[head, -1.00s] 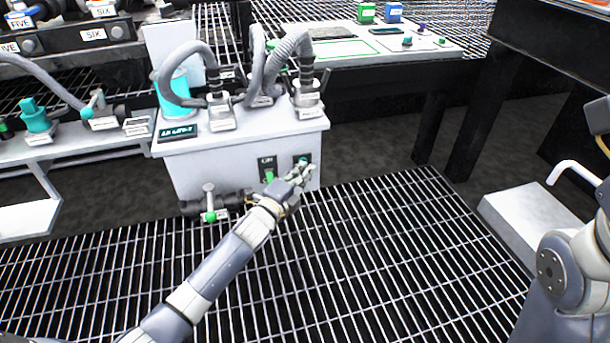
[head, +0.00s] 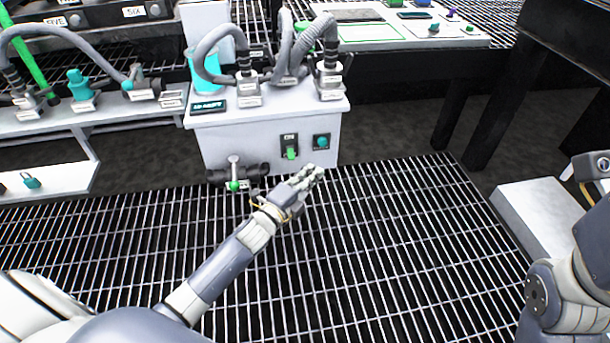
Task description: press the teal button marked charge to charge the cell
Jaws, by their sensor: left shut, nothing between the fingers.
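A round teal button (head: 321,141) sits on a dark plate at the right of the front face of a white box (head: 225,148). Its marking is too small to read. My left gripper (head: 315,174) is shut and empty, just below the button and in front of the box, apart from the button. A green switch (head: 291,152) on a dark plate is left of the button. My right gripper (head: 592,167) is at the right edge, partly cut off; its jaws cannot be made out. I cannot tell which part is the cell.
Grey hoses (head: 213,52) and a teal cylinder (head: 207,76) stand on the box. A pipe with a green-tipped valve (head: 234,184) juts from its lower left. A bench (head: 480,38) with small knobs lies behind right. Open grating (head: 400,240) spreads in front.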

